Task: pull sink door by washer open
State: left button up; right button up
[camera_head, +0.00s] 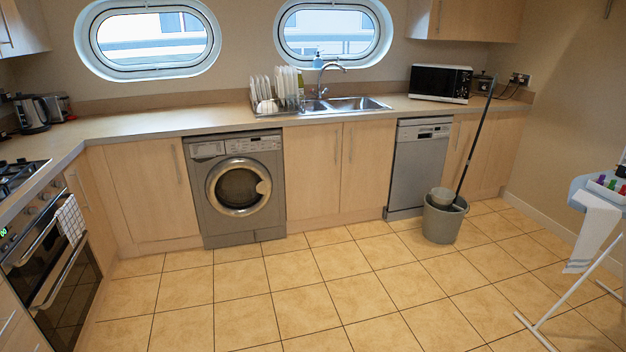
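The washer (239,188) is a grey front-loader with a round door, set under the counter left of the middle. Just to its right is the sink cabinet, with two light wood doors side by side. The sink door by the washer (311,178) is shut, and its slim vertical handle (337,150) is near its upper right edge. The other sink door (366,172) is also shut, with its handle (350,148) near its upper left edge. The sink (345,104) with a tap is above them. Neither of my grippers shows in this view.
The tiled floor (300,285) in front of the sink doors is clear. A grey bucket (443,222) with a mop stands before the dishwasher (418,165). An ironing board (597,215) is at the right, and an oven (62,265) at the left.

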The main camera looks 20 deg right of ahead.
aim_at(312, 154)
jog(key=i+l, duration=0.25)
jog(key=i, duration=0.2)
jog(key=i+l, duration=0.25)
jog(key=i, duration=0.15)
